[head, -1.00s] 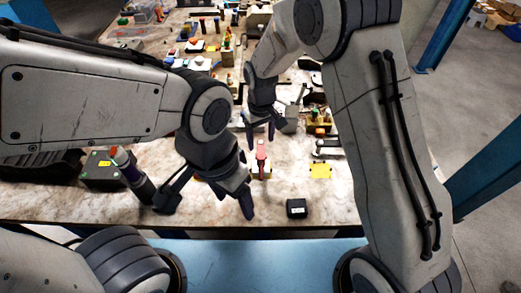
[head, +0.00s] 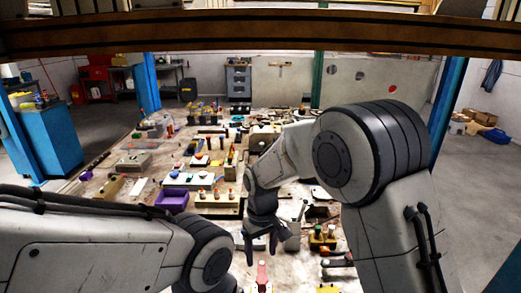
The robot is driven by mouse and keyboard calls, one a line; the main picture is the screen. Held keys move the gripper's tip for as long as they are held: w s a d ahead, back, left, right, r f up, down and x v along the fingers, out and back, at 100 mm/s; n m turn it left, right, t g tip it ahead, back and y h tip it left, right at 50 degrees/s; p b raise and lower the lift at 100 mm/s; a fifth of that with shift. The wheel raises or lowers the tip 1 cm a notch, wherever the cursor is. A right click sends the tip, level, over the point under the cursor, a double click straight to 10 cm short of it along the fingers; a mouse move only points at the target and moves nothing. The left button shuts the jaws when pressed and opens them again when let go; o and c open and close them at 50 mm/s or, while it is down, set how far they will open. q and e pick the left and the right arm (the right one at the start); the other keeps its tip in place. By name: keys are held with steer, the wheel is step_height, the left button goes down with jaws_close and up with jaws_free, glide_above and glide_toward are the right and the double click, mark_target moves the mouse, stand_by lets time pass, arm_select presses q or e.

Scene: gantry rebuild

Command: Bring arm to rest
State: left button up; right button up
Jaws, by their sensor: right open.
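My right arm comes in from the right and bends down over the cluttered workbench (head: 103,188). Its dark gripper (head: 261,250) points down with its fingers apart and nothing between them. It is above the bench, just behind a small red-topped part (head: 262,275) at the bottom edge of the view. My left arm crosses the lower left. Its wrist is cut off by the bottom edge, so the left gripper is out of view.
A purple bin (head: 172,200) and several fixtures crowd the bench. A grey metal cup (head: 292,238) stands close to the right gripper. A wooden beam (head: 200,36) spans the top, with blue posts (head: 146,82) at the sides. A blue cabinet (head: 48,140) stands left.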

arm_select(q)
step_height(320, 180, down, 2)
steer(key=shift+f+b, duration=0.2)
steer(key=shift+b, duration=0.95)
arm_select(e)
steer(key=s+d+r, duration=0.2)
steer(key=s, duration=1)
steer(key=s+d+r+n+y, duration=0.1)
steer(key=s+d+r, duration=0.1)
steer(key=s, duration=1.1)
steer(key=shift+d+r, duration=0.25)
steer(key=shift+r, duration=0.45)
steer(key=shift+w, duration=0.1)
